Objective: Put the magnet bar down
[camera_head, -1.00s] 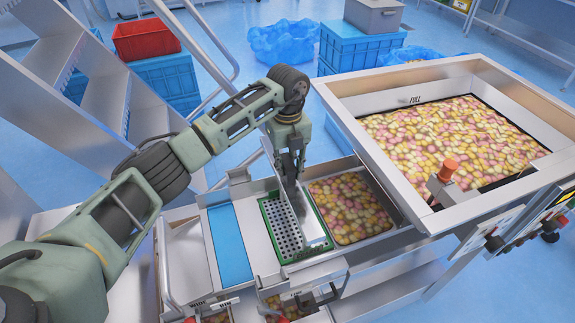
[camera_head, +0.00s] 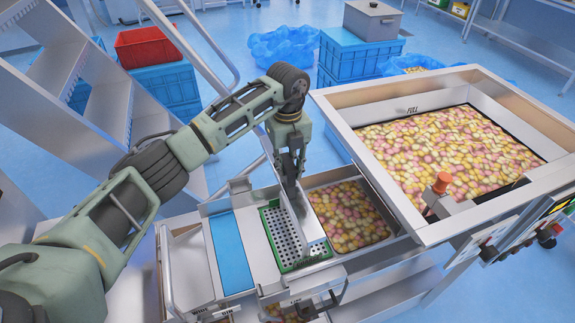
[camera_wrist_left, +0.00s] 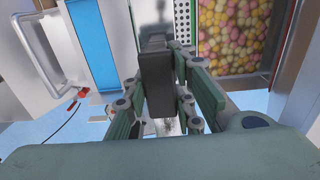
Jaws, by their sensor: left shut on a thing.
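My left gripper (camera_head: 291,180) points down over the perforated tray with a green rim (camera_head: 278,268). It is shut on the magnet bar; in the left wrist view, a dark block (camera_wrist_left: 155,85) sits between the green fingers of the gripper (camera_wrist_left: 165,80). My right gripper is not in view.
A compartment of colourful snacks (camera_head: 348,215) lies right of the tray, and a blue strip (camera_head: 231,255) lies left of it. A large steel hopper (camera_head: 395,215) full of snacks rises at the right. Metal steps (camera_head: 75,75) stand at the left.

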